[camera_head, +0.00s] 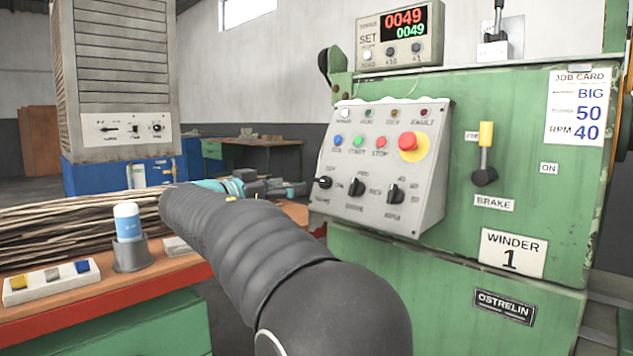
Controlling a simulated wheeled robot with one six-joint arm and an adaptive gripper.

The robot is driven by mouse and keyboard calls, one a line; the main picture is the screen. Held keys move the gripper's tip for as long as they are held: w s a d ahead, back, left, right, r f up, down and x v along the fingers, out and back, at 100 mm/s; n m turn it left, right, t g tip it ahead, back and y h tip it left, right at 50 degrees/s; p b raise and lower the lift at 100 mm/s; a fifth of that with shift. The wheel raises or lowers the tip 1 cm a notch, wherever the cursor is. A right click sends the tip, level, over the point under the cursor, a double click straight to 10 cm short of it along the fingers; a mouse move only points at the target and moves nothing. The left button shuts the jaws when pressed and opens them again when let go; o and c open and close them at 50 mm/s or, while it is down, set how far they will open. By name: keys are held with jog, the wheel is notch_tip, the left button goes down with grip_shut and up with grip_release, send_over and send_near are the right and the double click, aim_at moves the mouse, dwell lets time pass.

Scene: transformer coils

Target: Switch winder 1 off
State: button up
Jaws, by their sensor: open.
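Winder 1 is the green machine (450,270) on the right, named by a white plate (513,253). Its grey control panel (425,190) carries a row of lamps, with the white power lamp (345,114) looking bright. Below are blue, green start (358,140) and red stop (381,143) buttons, and a red mushroom button (408,141) on yellow. A black rotary switch (323,182) sits at the lower left, its handle about level. Two more black knobs (357,187) are to its right. My gripper (292,188) is open, left of the panel and apart from it; my arm partly hides it.
A counter (400,38) on top reads 0049 twice. A red-topped bench (110,295) at left holds a blue-and-white can (127,222) in a holder and long strips. A grey cabinet stands behind.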

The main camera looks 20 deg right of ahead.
aim_at(319, 181)
jog(key=p+x, duration=0.1)
jog(key=x, duration=0.8)
jog(key=shift+d, duration=0.25)
jog(key=c, duration=1.1)
